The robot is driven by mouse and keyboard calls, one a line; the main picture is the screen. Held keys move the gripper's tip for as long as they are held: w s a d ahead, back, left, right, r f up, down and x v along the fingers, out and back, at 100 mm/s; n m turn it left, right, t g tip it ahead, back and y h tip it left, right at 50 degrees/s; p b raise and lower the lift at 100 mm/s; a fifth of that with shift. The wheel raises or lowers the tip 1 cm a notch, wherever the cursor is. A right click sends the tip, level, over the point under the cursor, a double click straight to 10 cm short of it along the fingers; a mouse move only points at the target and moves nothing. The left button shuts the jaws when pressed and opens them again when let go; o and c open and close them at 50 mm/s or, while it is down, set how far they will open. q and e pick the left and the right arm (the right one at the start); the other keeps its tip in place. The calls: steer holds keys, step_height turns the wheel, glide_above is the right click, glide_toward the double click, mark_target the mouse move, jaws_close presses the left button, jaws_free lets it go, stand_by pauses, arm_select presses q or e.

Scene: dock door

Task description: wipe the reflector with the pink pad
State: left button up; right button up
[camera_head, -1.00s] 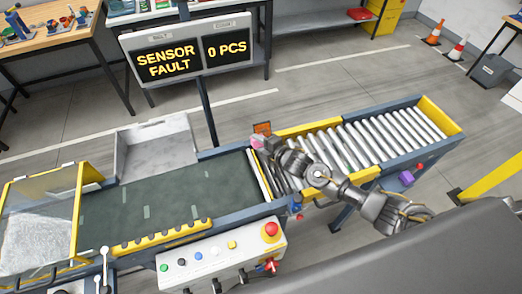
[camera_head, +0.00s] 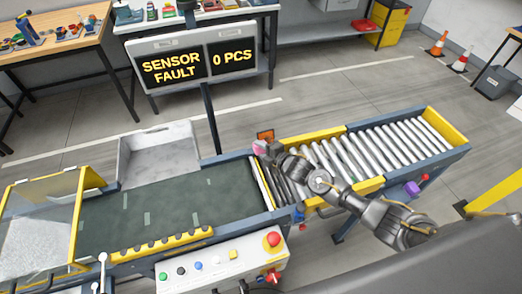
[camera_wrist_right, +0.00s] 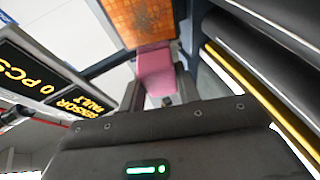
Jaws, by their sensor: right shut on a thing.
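The orange reflector (camera_head: 265,136) stands at the far edge of the conveyor, where the belt meets the rollers. In the right wrist view it is a large orange gridded panel (camera_wrist_right: 145,20) at the top. My right gripper (camera_head: 264,149) is shut on the pink pad (camera_wrist_right: 155,72), which also shows in the head view (camera_head: 259,147). The pad's far end meets the reflector's lower edge in the wrist view; I cannot tell whether they touch. My left gripper is not in view.
The sign (camera_head: 200,66) reads "SENSOR FAULT" and "0 PCS" on a post behind the belt. A grey tray (camera_head: 157,154) sits beyond the belt (camera_head: 165,213). Rollers (camera_head: 380,147) run right under my right arm. A control box with a red button (camera_head: 272,239) stands in front.

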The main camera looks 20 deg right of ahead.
mark_target(270, 139)
steer(key=shift+w+f+b, duration=0.35)
steer(key=shift+w+b, duration=0.35)
steer(key=shift+w, duration=0.15)
steer(key=shift+d, duration=0.1)
steer(key=shift+d+r, duration=0.1)
steer(key=shift+d, duration=1.5)
steer(key=shift+d, duration=0.1)
steer(key=shift+w+d, duration=0.15)
steer(key=shift+d, duration=0.65)
steer(key=shift+w+d, duration=0.1)
steer(key=shift+d, duration=0.7)
steer(key=shift+b, duration=0.35)
